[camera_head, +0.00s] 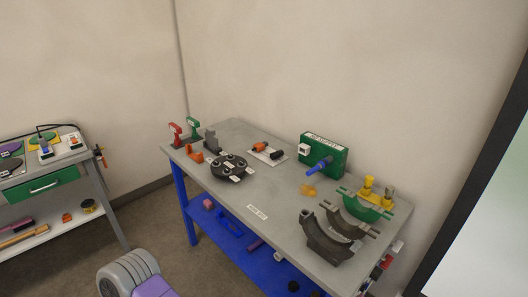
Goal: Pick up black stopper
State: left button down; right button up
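A small black piece (277,154) lies beside an orange piece (260,146) on a white plate at the back of the grey-topped workbench (258,196). Small dark round pieces (293,286) also show on the bench's blue lower shelf. The picture is too small to tell which of these is the black stopper. Neither of my grippers shows in the head view. No gripper is near the bench top.
A black round holder (229,168), a green box with a blue handle (323,155), dark half-round clamps (327,238) and a green clamp (364,205) stand on the bench. Another bench with a green drawer (41,187) is at left. The bench's front middle is mostly clear.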

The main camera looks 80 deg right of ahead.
aim_at(275, 155)
jog(key=z, duration=1)
jog(key=i, duration=1.2)
jog(key=z, duration=1.15)
